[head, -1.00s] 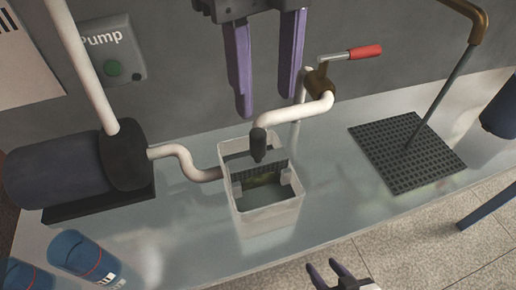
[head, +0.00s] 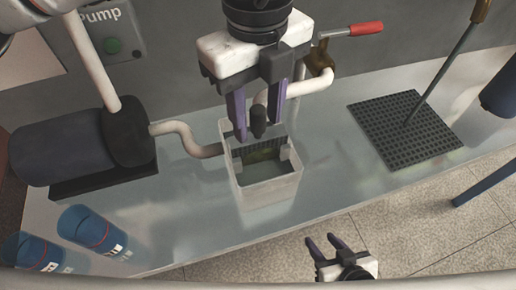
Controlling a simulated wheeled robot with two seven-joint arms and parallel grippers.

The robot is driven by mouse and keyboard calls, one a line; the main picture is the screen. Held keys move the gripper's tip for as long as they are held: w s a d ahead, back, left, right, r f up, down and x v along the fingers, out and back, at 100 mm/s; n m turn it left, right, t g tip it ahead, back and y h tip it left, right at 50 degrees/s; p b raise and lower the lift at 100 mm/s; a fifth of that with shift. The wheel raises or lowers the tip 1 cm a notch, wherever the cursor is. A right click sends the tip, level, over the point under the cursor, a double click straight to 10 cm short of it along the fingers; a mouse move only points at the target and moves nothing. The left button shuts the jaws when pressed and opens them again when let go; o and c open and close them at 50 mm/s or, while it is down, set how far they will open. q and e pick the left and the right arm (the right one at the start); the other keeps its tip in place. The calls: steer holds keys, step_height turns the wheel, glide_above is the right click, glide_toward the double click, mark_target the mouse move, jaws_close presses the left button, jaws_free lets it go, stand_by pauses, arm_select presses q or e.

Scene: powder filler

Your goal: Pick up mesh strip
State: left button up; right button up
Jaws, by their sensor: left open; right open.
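The mesh strip (head: 262,146) is a dark, finely gridded strip. My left gripper (head: 257,132) points down over the back of the container. Its purple fingers are open, one on each side of the nozzle in the picture. I cannot tell whether the fingertips touch the strip. The fingers and nozzle hide part of the strip's upper edge. My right gripper (head: 325,246) is open and empty at the bottom, in front of the table edge.
The white pipe and red-handled valve (head: 366,29) stand close behind my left gripper. A dark blue pump (head: 75,148) connects by a curved pipe at left. Blue cups (head: 88,228) stand at front left. A black grid plate (head: 405,130) lies at right. The table's front middle is clear.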

arm_select(q)
jaws_close()
steer(key=shift+r, duration=0.1)
